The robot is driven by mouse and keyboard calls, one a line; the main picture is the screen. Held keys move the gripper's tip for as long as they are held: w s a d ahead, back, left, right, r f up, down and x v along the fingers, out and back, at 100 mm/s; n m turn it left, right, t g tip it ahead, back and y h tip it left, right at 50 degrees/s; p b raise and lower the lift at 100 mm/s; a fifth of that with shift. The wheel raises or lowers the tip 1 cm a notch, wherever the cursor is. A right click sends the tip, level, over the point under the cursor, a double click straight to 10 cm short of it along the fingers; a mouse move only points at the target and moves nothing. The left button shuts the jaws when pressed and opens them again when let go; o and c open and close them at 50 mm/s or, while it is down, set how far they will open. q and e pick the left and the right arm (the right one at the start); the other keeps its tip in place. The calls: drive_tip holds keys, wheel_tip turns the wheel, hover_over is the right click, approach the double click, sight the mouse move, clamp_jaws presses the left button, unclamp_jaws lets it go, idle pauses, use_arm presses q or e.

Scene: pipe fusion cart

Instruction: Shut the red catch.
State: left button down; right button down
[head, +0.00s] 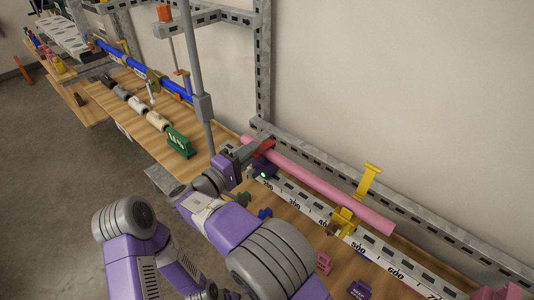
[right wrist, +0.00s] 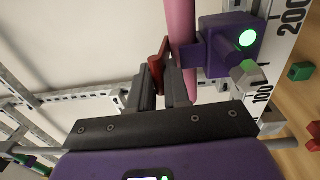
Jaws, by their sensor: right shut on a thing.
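In the right wrist view the red catch (right wrist: 157,66) stands upright between the dark fingers. My right gripper (head: 238,157) reaches it from the left in the head view. In the right wrist view my right gripper (right wrist: 163,82) is shut on the catch, close beside the pink pipe (right wrist: 183,40). The fingers hide the catch's lower part. A purple block with a lit green button (right wrist: 248,38) sits right of the pipe. My left gripper is out of view.
A grey post (head: 195,80) rises left of my right gripper. A green block (head: 180,142) stands on the wooden bench. Small coloured pieces lie before the white ruler (head: 300,198).

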drive_tip(key=shift+f, duration=0.1)
idle(0.3)
drive_tip(key=c, duration=1.2)
unclamp_jaws()
drive_tip(key=shift+o, duration=0.2)
drive_tip(key=shift+f, duration=0.1)
